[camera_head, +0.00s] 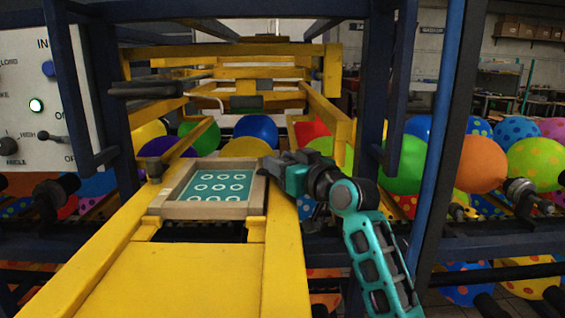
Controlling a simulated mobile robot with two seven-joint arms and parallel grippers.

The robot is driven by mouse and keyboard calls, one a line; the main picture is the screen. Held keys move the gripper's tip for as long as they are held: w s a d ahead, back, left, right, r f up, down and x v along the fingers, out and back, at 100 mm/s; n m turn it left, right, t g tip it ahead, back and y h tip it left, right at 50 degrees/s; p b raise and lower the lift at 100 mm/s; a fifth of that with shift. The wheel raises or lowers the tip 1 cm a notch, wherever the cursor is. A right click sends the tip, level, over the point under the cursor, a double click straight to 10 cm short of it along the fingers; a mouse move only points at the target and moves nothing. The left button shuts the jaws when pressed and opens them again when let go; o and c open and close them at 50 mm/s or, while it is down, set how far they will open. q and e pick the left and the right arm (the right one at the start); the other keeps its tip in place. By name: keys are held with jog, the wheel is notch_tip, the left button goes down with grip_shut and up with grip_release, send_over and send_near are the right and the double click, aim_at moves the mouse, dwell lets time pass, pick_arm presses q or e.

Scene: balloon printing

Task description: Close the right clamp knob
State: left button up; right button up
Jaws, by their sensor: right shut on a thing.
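A wooden printing frame (166,208) with a teal plate (214,187) of white rings lies in the yellow machine's bed. The left clamp knob (153,168), dark, stands at the frame's left side. My right gripper (272,164) reaches in from the right. Its fingers are shut at the frame's far right corner, where the right clamp knob sits. The gripper mostly hides this knob, so its angle cannot be told. My left gripper is not in view.
Yellow machine rails (290,255) run along both sides of the frame. A dark blue post (455,130) stands right of my arm. A white control panel (45,100) is at the left. Colourful balloons (480,163) fill the space behind and at the right.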

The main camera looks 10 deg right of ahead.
jog(key=shift+d+f+n+g+y+b, duration=0.1)
jog(key=shift+f+n+g+y+b, duration=0.1)
jog(key=shift+n+g+y+b, duration=1)
jog(key=shift+n+y+b, duration=0.3)
jog(key=shift+y+b, duration=0.5)
jog(key=shift+b, duration=0.3)
jog(key=shift+n+g+y+b, duration=0.5)
jog(key=shift+y+b, duration=0.1)
jog(key=shift+b, duration=0.15)
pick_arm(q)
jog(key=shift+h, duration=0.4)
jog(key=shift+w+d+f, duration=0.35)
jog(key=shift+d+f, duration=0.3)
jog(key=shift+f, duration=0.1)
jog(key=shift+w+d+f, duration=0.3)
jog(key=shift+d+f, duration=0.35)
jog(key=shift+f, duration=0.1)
pick_arm(e)
jog(key=shift+r+n+g+y, duration=0.15)
jog(key=shift+n+g+y, duration=0.15)
jog(key=shift+y, duration=0.1)
jog(key=o, duration=0.9)
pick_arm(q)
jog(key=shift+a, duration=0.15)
pick_arm(e)
jog(key=shift+o, duration=0.2)
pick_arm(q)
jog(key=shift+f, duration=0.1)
